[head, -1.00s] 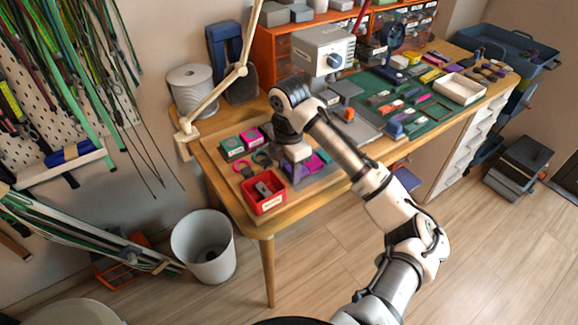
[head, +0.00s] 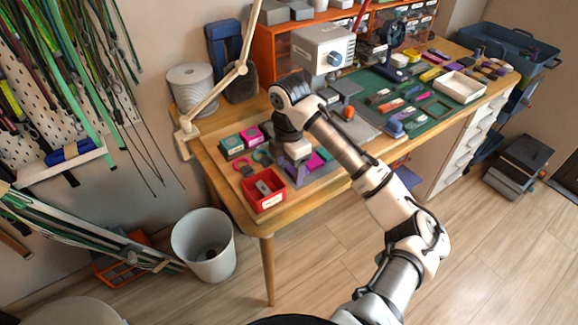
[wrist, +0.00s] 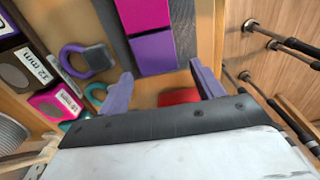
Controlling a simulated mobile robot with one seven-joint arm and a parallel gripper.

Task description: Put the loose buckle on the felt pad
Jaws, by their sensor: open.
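A grey buckle-like piece (head: 264,187) lies in a red labelled tray (head: 281,197) at the table's front left corner; I take it for the loose buckle, though its shape is unclear. Part of a red object, likely the tray, shows between the fingers in the wrist view (wrist: 178,96). A flat grey pad (head: 327,172), probably the felt pad, lies right of my gripper (head: 297,172); magenta and purple pieces rest on it in the wrist view (wrist: 186,35). My gripper (wrist: 163,88) is open, with purple fingers apart and nothing between them, above the table between tray and pad.
A purple ring with a dark grey block (wrist: 97,57) and a teal ring (wrist: 92,95) lie beside the gripper. Small labelled boxes (head: 232,146) stand behind them. A lamp arm (head: 222,92) rises at the back left. A green mat (head: 432,124) with small parts lies further right.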

